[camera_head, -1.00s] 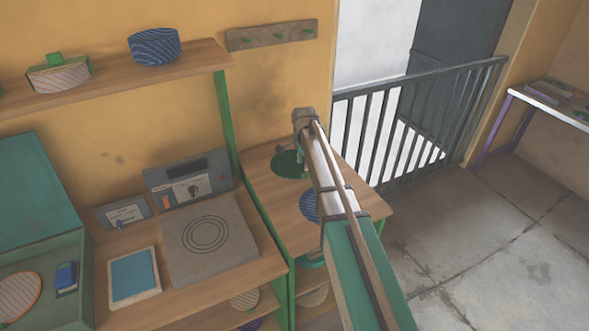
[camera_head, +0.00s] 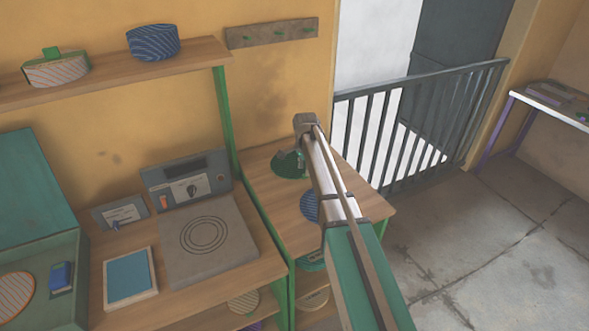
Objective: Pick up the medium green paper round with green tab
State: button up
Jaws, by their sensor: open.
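A dark green round (camera_head: 291,172) lies flat on the wooden top at the right, below the peg rail. A green tab on it cannot be made out clearly. My gripper (camera_head: 287,158) is over this round, at the far end of my arm. Whether the fingers touch the round cannot be told. My arm hides the right side of the round.
A blue striped round (camera_head: 310,206) lies nearer on the same wooden top (camera_head: 262,190), partly behind my arm. A grey plate with rings (camera_head: 205,260) and a blue-faced tray (camera_head: 130,277) are to the left. A dark railing (camera_head: 420,120) stands behind at the right.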

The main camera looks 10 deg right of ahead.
jog(key=shift+f+b, duration=1)
jog(key=shift+f, duration=0.3)
grip_shut()
